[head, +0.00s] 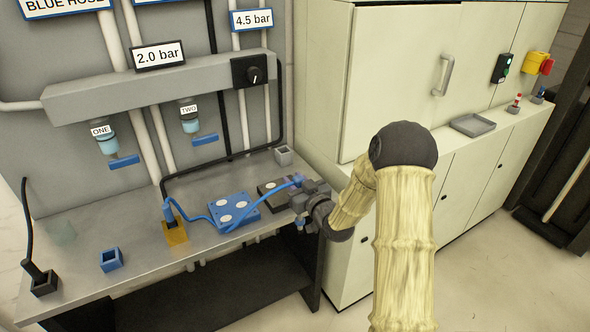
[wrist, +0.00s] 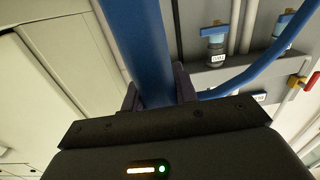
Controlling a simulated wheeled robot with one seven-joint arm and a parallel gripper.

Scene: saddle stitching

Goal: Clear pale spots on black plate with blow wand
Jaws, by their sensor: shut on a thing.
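The black plate (head: 264,187) lies on the bench, partly hidden behind my gripper and the wand; at least one pale spot shows on it. My gripper (head: 299,190) is at the plate's right side, shut on the blue blow wand (head: 283,185). The wand slants across the plate; I cannot tell whether it touches it. In the wrist view the wand (wrist: 139,45) runs up between the two fingers of my gripper (wrist: 158,92). A blue hose (head: 200,217) trails left over the bench. A blue plate (head: 245,205) with several pale spots lies left of the black plate.
A yellow block (head: 175,232) holds a blue fitting. A small blue holder (head: 111,259) and a dark holder (head: 42,282) stand left on the bench (head: 140,250). A grey cube holder (head: 283,155) stands behind the black plate. Cabinets (head: 400,80) stand at right.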

